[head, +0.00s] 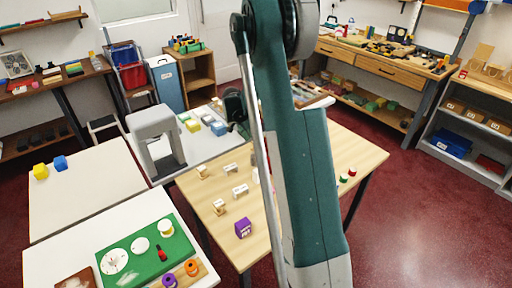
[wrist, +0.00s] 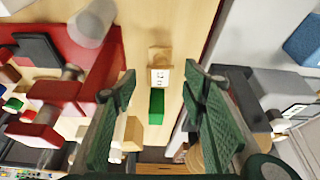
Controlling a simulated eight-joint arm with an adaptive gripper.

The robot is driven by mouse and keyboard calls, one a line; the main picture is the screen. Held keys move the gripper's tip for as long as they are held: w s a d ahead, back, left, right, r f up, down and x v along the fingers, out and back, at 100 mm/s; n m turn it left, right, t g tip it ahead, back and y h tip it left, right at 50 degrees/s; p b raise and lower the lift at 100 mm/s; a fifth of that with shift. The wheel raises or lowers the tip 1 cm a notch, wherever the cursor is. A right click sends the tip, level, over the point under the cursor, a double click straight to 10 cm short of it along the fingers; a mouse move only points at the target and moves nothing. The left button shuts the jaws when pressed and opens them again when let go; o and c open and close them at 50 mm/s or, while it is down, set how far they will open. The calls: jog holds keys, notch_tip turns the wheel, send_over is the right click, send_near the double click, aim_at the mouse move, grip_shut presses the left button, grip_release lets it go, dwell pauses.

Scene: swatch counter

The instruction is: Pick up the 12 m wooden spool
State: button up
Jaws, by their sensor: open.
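My gripper (wrist: 160,86) is open in the wrist view, with its two green ribbed fingers apart and nothing held between them. A small pale wooden piece (wrist: 160,55) lies ahead between the fingertips, with a white label with dark marks (wrist: 160,76) at its near side. I cannot read the label, so I cannot tell whether this is the 12 m spool. In the head view, small wooden spool-like pieces (head: 219,207) (head: 202,172) stand on the wooden table (head: 300,225) beside white label cards (head: 240,190). My arm hides part of this table and my gripper.
In the wrist view a green block (wrist: 156,106) sits just nearer than the label. A red surface (wrist: 105,55) with red pieces lies left, and grey items crowd the right. In the head view a purple box (head: 243,228) stands at the table's front; red and green pieces (head: 347,175) lie right.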

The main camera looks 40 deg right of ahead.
jog(key=shift+b+x, duration=0.45)
jog(key=shift+x, duration=2.15)
jog(key=c, duration=1)
